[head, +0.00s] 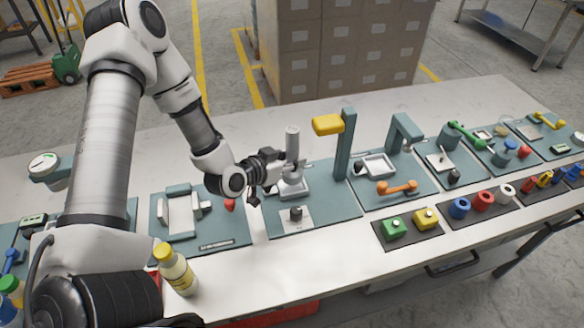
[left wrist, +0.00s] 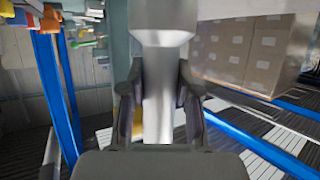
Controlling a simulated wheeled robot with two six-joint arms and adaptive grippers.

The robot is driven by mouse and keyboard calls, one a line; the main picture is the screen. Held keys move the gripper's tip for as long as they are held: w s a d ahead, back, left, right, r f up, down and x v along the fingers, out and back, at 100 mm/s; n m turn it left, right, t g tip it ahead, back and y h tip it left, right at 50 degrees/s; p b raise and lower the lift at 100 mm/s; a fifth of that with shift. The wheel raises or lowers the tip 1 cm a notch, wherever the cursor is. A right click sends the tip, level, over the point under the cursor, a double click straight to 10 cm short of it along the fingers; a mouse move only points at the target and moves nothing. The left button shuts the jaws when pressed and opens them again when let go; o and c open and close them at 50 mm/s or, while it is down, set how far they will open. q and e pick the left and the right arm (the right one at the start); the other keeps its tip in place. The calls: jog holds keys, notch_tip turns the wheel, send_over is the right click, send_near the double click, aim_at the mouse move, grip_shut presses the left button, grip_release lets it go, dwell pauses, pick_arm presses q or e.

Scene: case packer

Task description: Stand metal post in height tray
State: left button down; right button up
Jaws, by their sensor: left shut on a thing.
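The metal post (head: 292,141) is a grey cylinder, standing about upright in the head view. My left gripper (head: 282,168) is shut around it from the left side, below its top. In the left wrist view the post (left wrist: 158,105) runs between the two fingers of the left gripper (left wrist: 158,88), with its wider part at the top of the picture. A pale shallow tray (head: 302,192) lies on a teal plate right under the post. I cannot tell whether the post's lower end touches the tray floor. My right gripper is not in view.
A teal column (head: 346,150) with a yellow head (head: 328,125) stands just right of the post. A yellow-capped bottle (head: 177,272) stands near the front edge. Other teal stations line the bench on both sides.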

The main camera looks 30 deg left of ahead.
pick_arm(q)
jog(key=f, duration=0.3)
jog(key=shift+a+f, duration=0.2)
jog(key=shift+d+r, duration=0.1)
jog(key=c, duration=0.8)
grip_release()
jog(key=shift+f, duration=0.2)
jog(key=shift+r, duration=0.1)
